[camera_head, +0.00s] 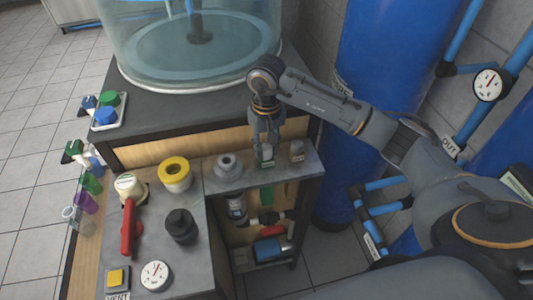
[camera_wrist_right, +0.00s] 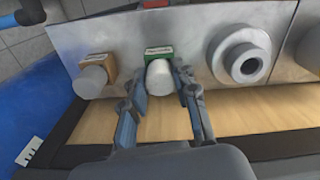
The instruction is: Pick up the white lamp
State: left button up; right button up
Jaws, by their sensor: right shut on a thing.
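The white lamp (camera_wrist_right: 159,78) is a rounded white cap on a small block with a green label (camera_wrist_right: 158,52), set on a grey metal panel. My right gripper (camera_wrist_right: 159,84) has one finger on each side of the lamp, shut on it. In the head view the right gripper (camera_head: 266,150) reaches down onto the panel, and the lamp (camera_head: 267,155) shows small between its fingertips. The lamp appears to be still at its block; I cannot tell whether there is a gap. My left gripper is not in view.
A similar lamp on a brown block (camera_head: 296,150) stands right beside it. A grey ring fitting (camera_head: 229,167) and a yellow ring (camera_head: 174,174) are to the left. A red lever (camera_head: 128,228) and a black knob (camera_head: 181,226) stand nearer. A clear tank (camera_head: 190,45) is behind; blue cylinders (camera_head: 385,60) are right.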

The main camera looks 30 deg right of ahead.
notch_tip(320, 180, up, 8)
jog(key=shift+r+b, duration=0.1)
jog(key=shift+b, duration=0.95)
notch_tip(320, 180, up, 20)
jog(key=p, duration=0.1)
jog(key=shift+f+p, duration=0.25)
jog(key=shift+p, duration=0.05)
